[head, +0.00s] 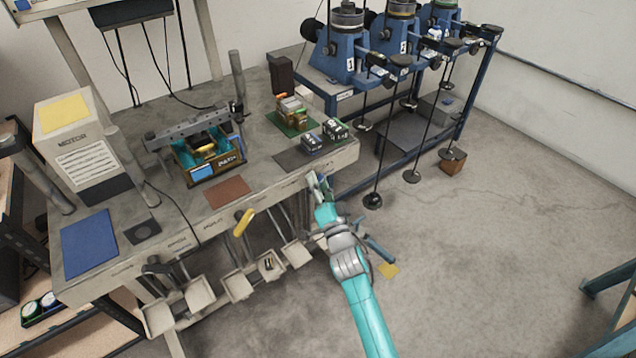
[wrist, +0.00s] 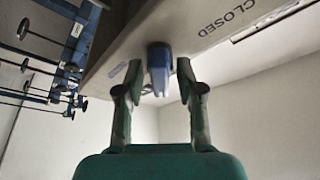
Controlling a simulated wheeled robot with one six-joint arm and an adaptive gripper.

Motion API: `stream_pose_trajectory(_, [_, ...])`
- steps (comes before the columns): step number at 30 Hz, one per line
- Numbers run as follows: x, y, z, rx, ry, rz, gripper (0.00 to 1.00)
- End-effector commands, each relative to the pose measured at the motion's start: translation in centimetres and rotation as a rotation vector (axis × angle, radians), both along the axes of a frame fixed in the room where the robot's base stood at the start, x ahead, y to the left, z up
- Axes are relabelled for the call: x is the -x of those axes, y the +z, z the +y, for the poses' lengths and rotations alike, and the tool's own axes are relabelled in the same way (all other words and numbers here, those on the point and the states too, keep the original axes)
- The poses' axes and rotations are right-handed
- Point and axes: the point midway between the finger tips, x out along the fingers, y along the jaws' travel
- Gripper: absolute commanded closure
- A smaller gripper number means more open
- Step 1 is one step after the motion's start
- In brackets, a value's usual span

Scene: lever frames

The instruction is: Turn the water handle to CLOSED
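The water handle (wrist: 158,66) is a blue lever end on the front face of the bench in the wrist view. The word CLOSED (wrist: 226,18) shows upside down on that face, to the right of the handle. My gripper (wrist: 158,78) is open, with one finger on each side of the handle and visible gaps between. Contact is not visible. In the head view my gripper (head: 320,184) is at the bench's front edge near its right corner. There the handle is too small and covered to make out clearly.
The workbench (head: 185,210) carries a toolbox (head: 207,160) and small boxes. A yellow handle (head: 243,222) and several pale trays hang along its front, left of my arm. A blue rack (head: 345,55) with hanging rods stands behind.

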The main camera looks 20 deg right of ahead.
Motion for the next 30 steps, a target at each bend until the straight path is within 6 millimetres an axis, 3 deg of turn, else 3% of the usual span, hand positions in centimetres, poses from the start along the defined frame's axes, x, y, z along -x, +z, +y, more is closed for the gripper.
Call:
stream_pose_trajectory(1, [0.01,0.0,0.0,0.0,0.0,0.0,0.81])
stream_pose_trajectory(3, [0.01,-0.01,-0.01,0.0,0.0,0.0,0.98])
stream_pose_trajectory(4, [0.02,-0.01,-0.01,0.0,0.0,0.0,1.0])
stream_pose_trajectory(17, [0.01,-0.06,-0.04,0.066,0.0,-0.02,1.0])
stream_pose_trajectory(30, [0.06,-0.03,0.08,0.403,0.0,-0.127,1.0])
